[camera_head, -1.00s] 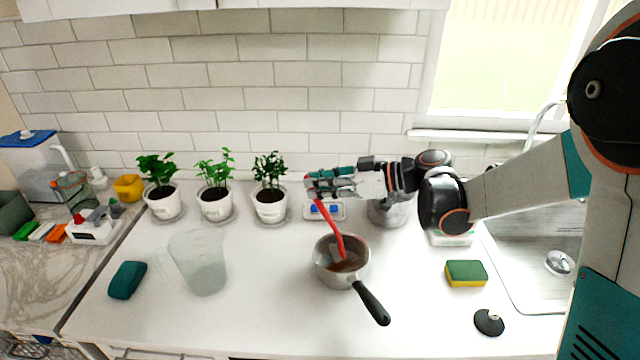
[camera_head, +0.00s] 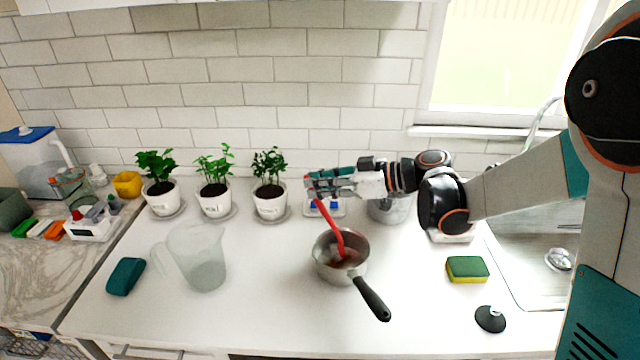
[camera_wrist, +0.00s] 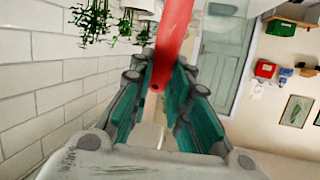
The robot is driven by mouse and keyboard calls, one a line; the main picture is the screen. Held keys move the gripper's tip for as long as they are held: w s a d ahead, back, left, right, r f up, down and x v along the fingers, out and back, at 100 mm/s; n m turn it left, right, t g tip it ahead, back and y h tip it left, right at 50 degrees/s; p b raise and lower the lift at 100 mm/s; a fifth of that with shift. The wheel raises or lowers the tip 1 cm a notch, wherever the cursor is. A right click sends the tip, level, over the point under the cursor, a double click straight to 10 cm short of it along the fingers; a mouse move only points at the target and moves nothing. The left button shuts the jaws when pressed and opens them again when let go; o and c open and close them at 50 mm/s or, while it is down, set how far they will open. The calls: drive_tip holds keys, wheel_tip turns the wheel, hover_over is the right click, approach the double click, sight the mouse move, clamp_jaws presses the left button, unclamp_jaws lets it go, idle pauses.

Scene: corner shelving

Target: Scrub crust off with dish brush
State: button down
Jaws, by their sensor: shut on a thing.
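A red dish brush (camera_head: 328,219) is held in my gripper (camera_head: 311,185), which is shut on the upper end of its handle. The brush slants down, with its lower end inside a steel saucepan (camera_head: 325,272). The saucepan stands on the white counter with its black handle toward the front right. Brown-red crust (camera_head: 346,259) shows on the pan's inside, partly hidden by the brush. The brush head cannot be made out clearly. In the wrist view the red handle (camera_wrist: 175,40) passes between the teal fingers of my gripper (camera_wrist: 160,88).
A clear pitcher (camera_head: 197,258) and a teal sponge (camera_head: 125,276) stand left of the pan. A green-yellow sponge (camera_head: 467,269) and a black lid-like disc (camera_head: 490,319) lie right. Several potted plants (camera_head: 270,204) line the wall. A metal pot (camera_head: 388,211) stands behind, near the sink (camera_head: 540,260).

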drive_tip(key=shift+s+a+b, duration=0.3)
drive_tip(key=shift+s+b, duration=0.05)
drive_tip(key=shift+s, duration=0.3)
idle(1.1)
drive_tip(key=shift+w, duration=0.15)
